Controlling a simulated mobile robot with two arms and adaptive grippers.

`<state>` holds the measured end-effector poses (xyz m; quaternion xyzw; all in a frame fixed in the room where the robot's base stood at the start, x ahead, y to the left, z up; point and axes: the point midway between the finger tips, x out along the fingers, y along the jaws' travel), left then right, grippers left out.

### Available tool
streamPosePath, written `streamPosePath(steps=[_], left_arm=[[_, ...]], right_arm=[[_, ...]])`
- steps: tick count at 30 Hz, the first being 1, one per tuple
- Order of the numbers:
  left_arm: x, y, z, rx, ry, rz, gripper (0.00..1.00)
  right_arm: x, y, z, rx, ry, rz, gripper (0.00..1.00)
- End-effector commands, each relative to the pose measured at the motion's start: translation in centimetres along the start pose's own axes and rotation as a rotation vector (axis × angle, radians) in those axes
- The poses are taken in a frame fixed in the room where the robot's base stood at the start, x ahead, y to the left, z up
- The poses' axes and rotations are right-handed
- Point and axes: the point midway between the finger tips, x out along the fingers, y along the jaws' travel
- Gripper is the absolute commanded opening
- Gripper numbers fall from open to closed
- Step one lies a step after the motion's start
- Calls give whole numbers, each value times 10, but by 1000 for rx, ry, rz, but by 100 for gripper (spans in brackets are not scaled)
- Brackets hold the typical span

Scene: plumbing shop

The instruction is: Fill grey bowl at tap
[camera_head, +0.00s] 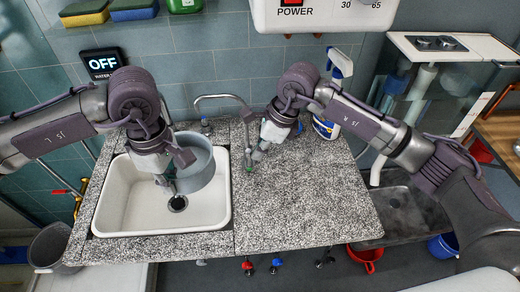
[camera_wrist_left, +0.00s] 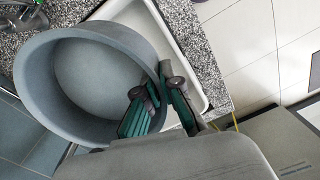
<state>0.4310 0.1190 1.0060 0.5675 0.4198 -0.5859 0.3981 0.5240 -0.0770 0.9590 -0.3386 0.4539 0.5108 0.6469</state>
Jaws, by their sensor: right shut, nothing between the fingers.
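The grey bowl (camera_head: 197,168) is tilted over the white sink (camera_head: 112,205). My left gripper (camera_head: 170,180) is shut on its rim, one finger inside and one outside, as the left wrist view (camera_wrist_left: 158,103) shows. The bowl's inside (camera_wrist_left: 95,75) looks empty there. The tap (camera_head: 222,97) arches behind the sink, its spout reaching right toward my right gripper (camera_head: 252,160), not over the bowl. The right gripper is shut and empty just right of the sink, close to the spout's end. A wall display (camera_head: 102,63) reads OFF above the word WATER.
The speckled counter (camera_head: 300,205) is clear right of the sink. A spray bottle (camera_head: 328,125) stands behind my right arm. A white heater marked POWER (camera_head: 325,12) hangs above. Sponges (camera_head: 84,12) sit at the upper left.

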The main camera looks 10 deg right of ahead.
Motion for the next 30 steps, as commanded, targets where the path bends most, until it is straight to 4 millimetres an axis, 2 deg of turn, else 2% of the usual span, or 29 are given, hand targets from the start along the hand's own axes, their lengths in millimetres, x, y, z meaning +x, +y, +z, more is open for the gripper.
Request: streamPosePath(steps=[5,15,18,23,30], left_arm=[[-1,0,0,0,0,2,0],[-1,0,0,0,0,2,0],[-1,0,0,0,0,2,0],[-1,0,0,0,0,3,0],[-1,0,0,0,0,2,0]], right_arm=[[-13,0,4,-4,-9,-3,0],[-75,0,7,-1,-4,-4,0],[-88,0,8,0,-2,-2,0],[-99,1,9,0,-2,0,0],[-100,1,9,1,-4,0,0]])
